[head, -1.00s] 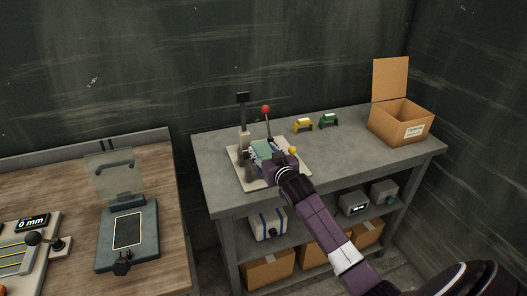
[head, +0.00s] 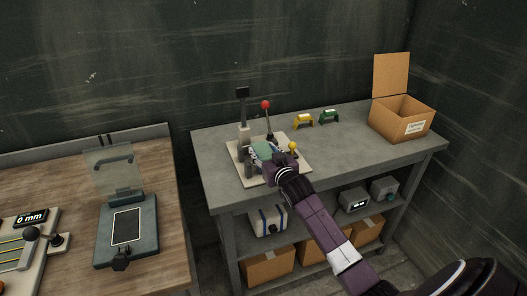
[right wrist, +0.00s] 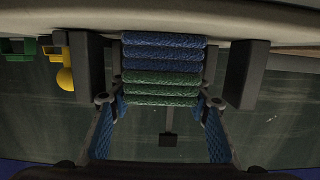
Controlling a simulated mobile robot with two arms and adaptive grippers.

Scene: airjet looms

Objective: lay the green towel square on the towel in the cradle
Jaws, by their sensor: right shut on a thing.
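The green towel square (head: 263,148) lies flat in my right gripper (head: 276,158), over the cradle on the bench. In the right wrist view, which is upside down, the green towel (right wrist: 160,89) shows as green folds directly against the blue folds of the towel in the cradle (right wrist: 162,50); I see no clear gap. The fingers of my right gripper (right wrist: 160,102) stand on either side of the green folds, shut on the green towel. Dark cradle posts (right wrist: 240,75) flank the stack. My left gripper is not in view.
A red-knobbed lever (head: 266,106) and a tall dark-topped post (head: 243,115) rise behind the cradle. A yellow knob (head: 292,146) is close to my right gripper. Yellow (head: 304,121) and green (head: 329,117) handled pieces and an open carton (head: 400,122) stand farther right.

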